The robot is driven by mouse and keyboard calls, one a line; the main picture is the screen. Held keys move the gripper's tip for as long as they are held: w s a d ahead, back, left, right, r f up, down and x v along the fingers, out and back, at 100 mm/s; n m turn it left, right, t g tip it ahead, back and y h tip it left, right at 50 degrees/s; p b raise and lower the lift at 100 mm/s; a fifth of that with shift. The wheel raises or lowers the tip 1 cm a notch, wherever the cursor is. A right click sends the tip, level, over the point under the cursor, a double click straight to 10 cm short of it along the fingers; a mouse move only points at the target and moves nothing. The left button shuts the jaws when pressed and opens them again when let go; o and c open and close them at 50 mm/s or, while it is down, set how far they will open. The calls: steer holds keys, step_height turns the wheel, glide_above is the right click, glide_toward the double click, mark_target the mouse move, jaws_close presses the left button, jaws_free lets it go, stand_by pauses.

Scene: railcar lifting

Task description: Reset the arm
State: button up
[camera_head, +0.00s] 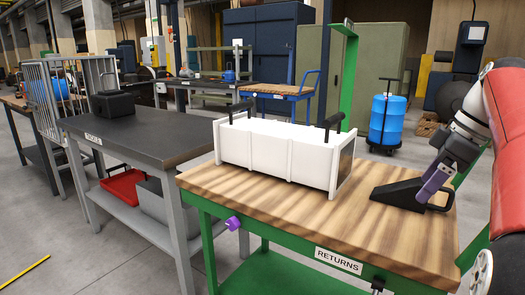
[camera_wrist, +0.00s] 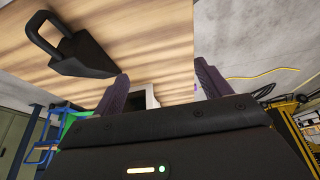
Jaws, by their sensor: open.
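My gripper (camera_head: 430,186), with purple fingers, is at the right end of the wooden-topped green bench (camera_head: 400,240) marked RETURNS. In the wrist view, its two fingers (camera_wrist: 162,84) stand wide apart with nothing between them. A black wedge-shaped block with a loop handle (camera_head: 397,193) rests on the bench top and partly shows behind the fingers. It also shows in the wrist view (camera_wrist: 85,52), to the left of the fingers and outside them. Whether a finger touches it, I cannot tell.
A long white box (camera_head: 275,152) with black upright handles stands on the bench, left of my gripper. A blue barrel (camera_head: 387,120) on a dolly stands behind.

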steer(key=s+a+f+m+t+h, duration=0.1)
steer(key=s+a+f+m, duration=0.25)
steer(key=a, duration=0.25)
steer(key=s+a+f+m+h, duration=0.1)
steer(key=s+a+f+m, duration=0.2)
steer(key=s+a+f, duration=0.25)
steer(key=s+a+f+m+t+h, duration=0.1)
steer(key=s+a+f+m, duration=0.3)
steer(key=s+f, duration=0.4)
step_height(320, 180, down, 3)
steer(key=shift+s+a+f+t+h, duration=0.2)
steer(key=shift+a+t+h, duration=0.1)
steer(key=shift+a+t, duration=0.25)
